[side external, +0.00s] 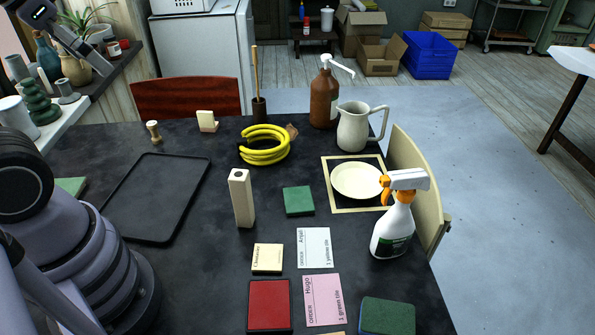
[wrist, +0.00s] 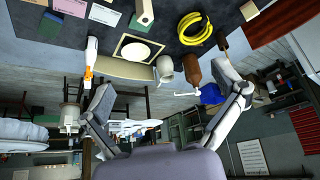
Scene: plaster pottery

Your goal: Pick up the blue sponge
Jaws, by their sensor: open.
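The blue sponge (side external: 387,318) lies on the dark table at the bottom right of the side external view. Its top is green and its side is blue, and the frame's lower edge cuts it off. It also shows at the upper left of the wrist view (wrist: 50,25), which is upside down. My gripper (wrist: 165,88) is open in the wrist view, its two fingers spread wide with nothing between them. It is well away from the sponge and touches nothing. One grey finger seems to show at the upper left of the side external view.
A red block (side external: 269,305), a pink card (side external: 322,298) and a white spray bottle (side external: 393,225) are near the sponge. A flat green tile (side external: 298,200) lies mid-table. A tall beige block (side external: 241,198), pitcher (side external: 353,127) and brown bottle (side external: 324,97) stand farther back.

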